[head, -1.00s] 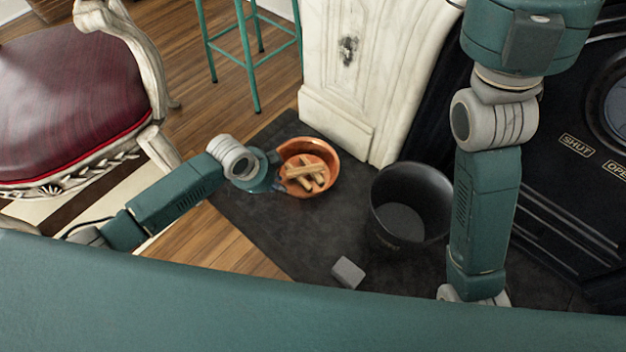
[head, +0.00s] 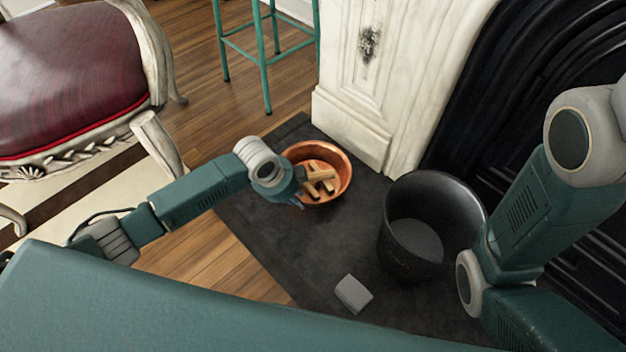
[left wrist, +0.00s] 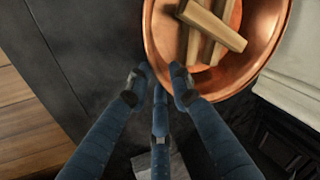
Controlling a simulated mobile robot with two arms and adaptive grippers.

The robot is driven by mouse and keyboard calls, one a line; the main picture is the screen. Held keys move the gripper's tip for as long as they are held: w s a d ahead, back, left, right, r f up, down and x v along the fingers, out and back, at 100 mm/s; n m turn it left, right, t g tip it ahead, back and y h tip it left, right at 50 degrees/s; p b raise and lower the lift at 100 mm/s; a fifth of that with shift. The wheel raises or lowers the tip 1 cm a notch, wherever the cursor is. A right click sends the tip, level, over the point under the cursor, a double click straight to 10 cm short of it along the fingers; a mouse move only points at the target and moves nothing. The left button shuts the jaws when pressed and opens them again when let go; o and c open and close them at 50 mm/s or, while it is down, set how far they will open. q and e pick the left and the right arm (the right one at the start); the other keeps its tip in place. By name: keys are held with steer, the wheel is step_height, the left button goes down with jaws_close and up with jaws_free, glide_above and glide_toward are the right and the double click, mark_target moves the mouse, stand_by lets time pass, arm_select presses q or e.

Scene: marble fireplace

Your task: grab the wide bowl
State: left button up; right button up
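The wide copper bowl (head: 340,160) sits on the dark hearth slab with several pieces of split wood inside. In the left wrist view the bowl (left wrist: 158,38) fills the upper right. My left gripper (head: 298,194) is at the near left side of the bowl, mostly hidden behind its own wrist in the head view. In the left wrist view the left gripper (left wrist: 158,82) has its fingers apart with nothing between them. One fingertip overlaps the bowl's rim in the picture; I cannot tell whether it touches. My right gripper is out of view.
A black bucket (head: 400,255) stands right of the bowl, near my right arm. A small grey block (head: 353,294) lies on the slab (head: 290,250). The marble fireplace (head: 350,125) rises behind the bowl. A red chair (head: 70,80) and teal stool (head: 266,60) stand left and behind.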

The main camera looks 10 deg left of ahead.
arm_select(q)
steer(key=b+x, duration=0.3)
steer(key=x, duration=0.1)
steer(key=shift+f, duration=0.25)
steer(key=shift+w+f, duration=0.1)
steer(key=shift+f, duration=0.1)
steer(key=shift+d+r, duration=0.1)
steer(key=shift+c, duration=0.5)
steer(key=c, duration=0.4)
jaws_close()
